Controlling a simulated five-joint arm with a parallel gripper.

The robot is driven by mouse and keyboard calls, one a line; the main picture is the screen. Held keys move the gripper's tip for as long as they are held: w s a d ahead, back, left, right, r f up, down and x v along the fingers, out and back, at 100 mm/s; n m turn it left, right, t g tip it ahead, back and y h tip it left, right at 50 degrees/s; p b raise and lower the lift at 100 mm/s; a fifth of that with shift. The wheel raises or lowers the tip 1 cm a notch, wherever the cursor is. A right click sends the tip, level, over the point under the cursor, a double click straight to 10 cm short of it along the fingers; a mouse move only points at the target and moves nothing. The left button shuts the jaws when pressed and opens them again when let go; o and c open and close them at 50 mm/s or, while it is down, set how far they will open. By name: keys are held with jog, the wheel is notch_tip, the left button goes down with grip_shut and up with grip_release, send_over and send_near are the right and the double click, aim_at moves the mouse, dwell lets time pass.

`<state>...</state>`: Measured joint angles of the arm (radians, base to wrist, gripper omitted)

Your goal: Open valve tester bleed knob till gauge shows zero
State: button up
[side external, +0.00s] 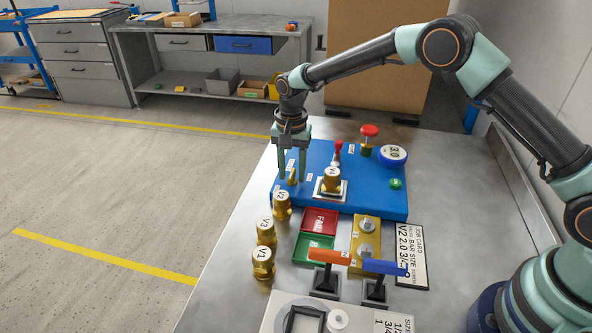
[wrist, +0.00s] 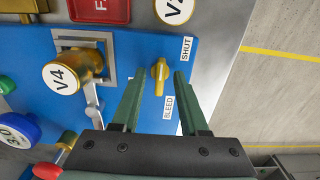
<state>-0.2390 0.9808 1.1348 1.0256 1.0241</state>
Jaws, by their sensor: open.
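The blue valve tester (side external: 375,198) stands on the metal bench. Its small brass bleed knob (wrist: 158,75) sits near one edge, between the labels SHUT (wrist: 187,49) and BLEED (wrist: 168,107). The knob also shows in the side view (side external: 292,177), partly hidden by a finger. My gripper (wrist: 158,84) is open, pointing down, with one finger on each side of the knob and gaps visible. The round gauge (side external: 393,154) reads 3.0; in the wrist view it is cut off at the left edge. A brass valve marked V4 (wrist: 70,75) sits in the tester's square fixture.
On the tester are a red-handled lever (side external: 338,149), a red-topped post (side external: 368,136) and a green button (side external: 396,184). Brass valves (side external: 264,233) stand along the bench edge. Red (side external: 320,220) and green (side external: 313,245) trays and a job card (side external: 411,262) lie in front.

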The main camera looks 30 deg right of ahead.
grip_shut()
jog(key=shift+n, duration=0.3)
jog(key=n, duration=0.3)
jog(key=shift+n, duration=0.3)
jog(key=n, duration=0.4)
jog(key=shift+n, duration=0.3)
jog(key=n, duration=0.4)
jog(key=shift+r+n, duration=0.1)
jog(key=shift+n, duration=2.4)
